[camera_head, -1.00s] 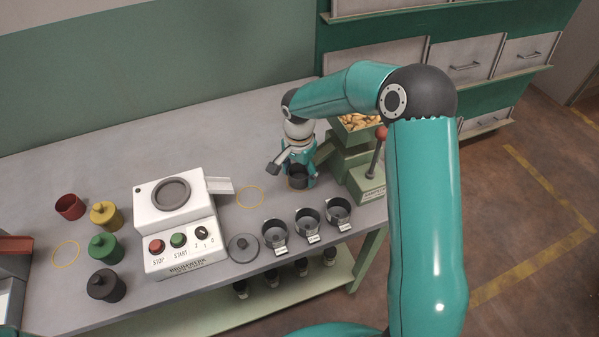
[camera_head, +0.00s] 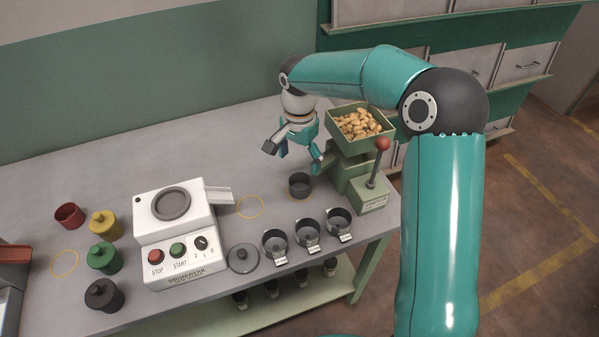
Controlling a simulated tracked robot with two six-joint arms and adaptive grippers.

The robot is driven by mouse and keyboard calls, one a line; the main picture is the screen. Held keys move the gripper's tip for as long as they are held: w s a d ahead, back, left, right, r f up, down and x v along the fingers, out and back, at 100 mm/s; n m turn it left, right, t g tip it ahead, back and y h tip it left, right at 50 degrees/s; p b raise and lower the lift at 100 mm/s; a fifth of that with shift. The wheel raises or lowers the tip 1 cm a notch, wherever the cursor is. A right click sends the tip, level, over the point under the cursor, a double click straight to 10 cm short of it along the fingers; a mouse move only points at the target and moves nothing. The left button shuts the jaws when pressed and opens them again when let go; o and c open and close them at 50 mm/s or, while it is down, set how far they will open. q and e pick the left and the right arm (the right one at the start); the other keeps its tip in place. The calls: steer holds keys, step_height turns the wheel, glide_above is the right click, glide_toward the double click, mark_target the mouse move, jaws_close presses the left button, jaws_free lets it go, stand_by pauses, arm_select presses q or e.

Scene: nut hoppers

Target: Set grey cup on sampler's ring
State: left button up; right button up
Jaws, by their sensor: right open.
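The grey cup (camera_head: 300,185) stands upright on the table in front of the sampler (camera_head: 367,197), the green hopper with nuts on top. A thin orange edge shows at the cup's foot; the cup hides most of whatever ring is there. My right gripper (camera_head: 292,158) is open and empty above and behind the cup, apart from it, with its fingers spread. My left gripper is out of view.
A white machine (camera_head: 173,258) stands left, with a bare yellow ring (camera_head: 250,207) beside it. Several black cups, including one at the front (camera_head: 275,243), line the front edge. A red-knobbed lever (camera_head: 382,144) rises from the sampler.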

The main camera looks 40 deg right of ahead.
steer(key=shift+r, duration=1.4)
